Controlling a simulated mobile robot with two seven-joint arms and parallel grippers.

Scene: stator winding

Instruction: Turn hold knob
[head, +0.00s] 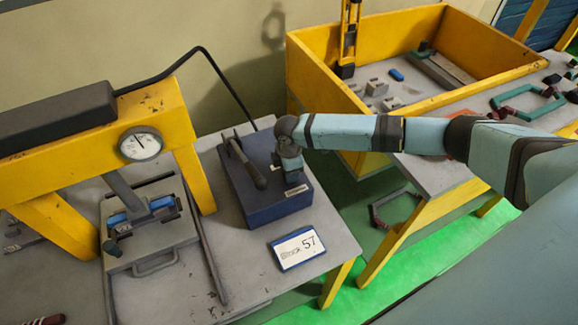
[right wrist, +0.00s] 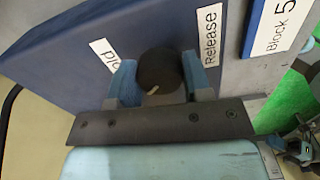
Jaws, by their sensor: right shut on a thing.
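The hold knob (right wrist: 160,70) is a round black knob with a pale pointer mark, on the face of a dark blue box (head: 262,205). In the right wrist view it sits between the two blue fingers of my right gripper (right wrist: 158,80), which is shut on it. A "Release" label (right wrist: 211,35) is to the knob's right and a partly hidden label, likely "Hold" (right wrist: 107,55), to its left. The pointer mark faces down towards the gripper in that view. In the head view my right gripper (head: 290,165) is at the box's right side and hides the knob.
A lever (head: 247,163) stands on the box top. A "Block 57" sign (head: 298,247) lies in front of the box. A yellow press frame with a gauge (head: 140,144) stands to the left. A yellow-walled bin (head: 330,85) is behind my right arm.

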